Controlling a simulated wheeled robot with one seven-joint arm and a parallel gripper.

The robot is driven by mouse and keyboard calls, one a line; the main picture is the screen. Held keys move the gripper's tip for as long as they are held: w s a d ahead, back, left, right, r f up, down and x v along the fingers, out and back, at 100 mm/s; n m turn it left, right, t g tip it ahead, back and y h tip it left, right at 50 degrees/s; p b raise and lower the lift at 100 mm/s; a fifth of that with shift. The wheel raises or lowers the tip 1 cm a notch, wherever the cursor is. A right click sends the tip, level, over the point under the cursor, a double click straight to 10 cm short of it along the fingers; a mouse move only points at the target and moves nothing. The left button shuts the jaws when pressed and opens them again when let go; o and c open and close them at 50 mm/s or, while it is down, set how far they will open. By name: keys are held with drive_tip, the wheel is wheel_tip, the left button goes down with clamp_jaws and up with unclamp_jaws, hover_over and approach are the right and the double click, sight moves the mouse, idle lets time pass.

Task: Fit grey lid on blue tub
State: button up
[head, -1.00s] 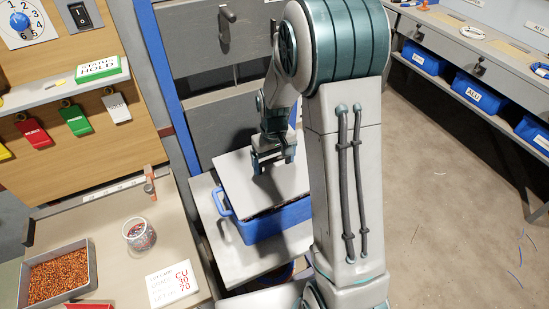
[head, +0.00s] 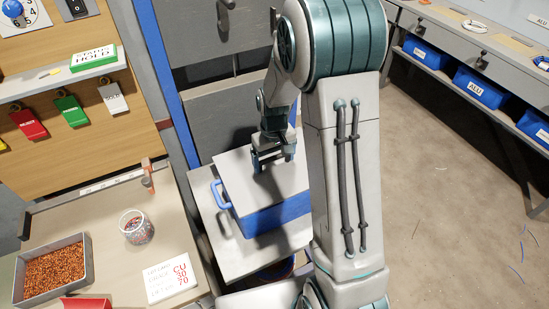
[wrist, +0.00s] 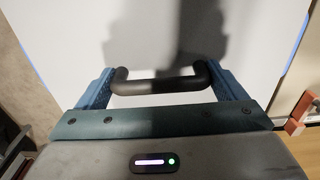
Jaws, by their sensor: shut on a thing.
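The grey lid (head: 238,170) lies over the top of the blue tub (head: 272,217), roughly lined up with its walls. No gap shows along the front edge, but I cannot tell whether it is fully seated. My gripper (head: 273,160) is over the lid and shut on its dark handle (wrist: 160,85), with one blue finger at each end of the handle in the wrist view. The lid's pale top (wrist: 60,35) fills most of that view. The tub's blue side handle (head: 218,194) sticks out at the left. My arm hides the tub's right end.
The tub stands on a light grey platform (head: 228,245) beside grey drawers (head: 235,115). At the left, a bench (head: 105,215) holds a tray of copper granules (head: 88,270), a jar (head: 136,230) and a card (head: 167,281). Floor is open at the right.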

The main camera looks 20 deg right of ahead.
sight(274, 158)
drive_tip(key=shift+s, duration=0.1)
drive_tip(key=o, duration=0.9)
drive_tip(key=shift+c, duration=0.2)
wheel_tip(274, 158, up, 14)
drive_tip(key=s+r+m+t, duration=0.2)
drive_tip(key=s+t, duration=0.1)
drive_tip(key=s, duration=1.6)
drive_tip(key=shift+s+r+b, duration=0.3)
drive_tip(key=shift+s+b, duration=0.1)
drive_tip(key=shift+b, duration=0.05)
